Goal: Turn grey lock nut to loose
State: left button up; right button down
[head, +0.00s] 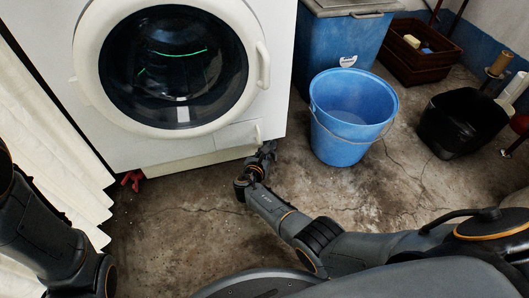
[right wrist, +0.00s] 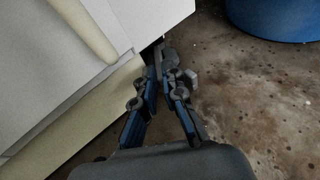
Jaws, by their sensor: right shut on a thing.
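The grey lock nut (right wrist: 191,77) is at the washing machine's lower right front corner, mostly hidden by my fingers; a small grey part of it shows beside them in the right wrist view. My right gripper (head: 267,150) reaches in low at that corner, close above the floor. In the right wrist view the right gripper (right wrist: 165,68) has its fingertips drawn together on the nut. How far the nut is turned cannot be told. My left arm shows at the left edge of the head view, but its gripper is out of view.
The white washing machine (head: 228,138) has a red winged part (head: 132,180) under its lower left corner. A blue bucket (head: 345,145) stands right of my right gripper. A black tub (head: 458,125), a blue bin (head: 335,50) and a brown crate (head: 418,62) are farther right. The floor between is clear.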

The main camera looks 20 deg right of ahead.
jog(key=shift+w, duration=0.1)
jog(key=c, duration=1.4)
grip_release()
jog(key=shift+c, duration=0.2)
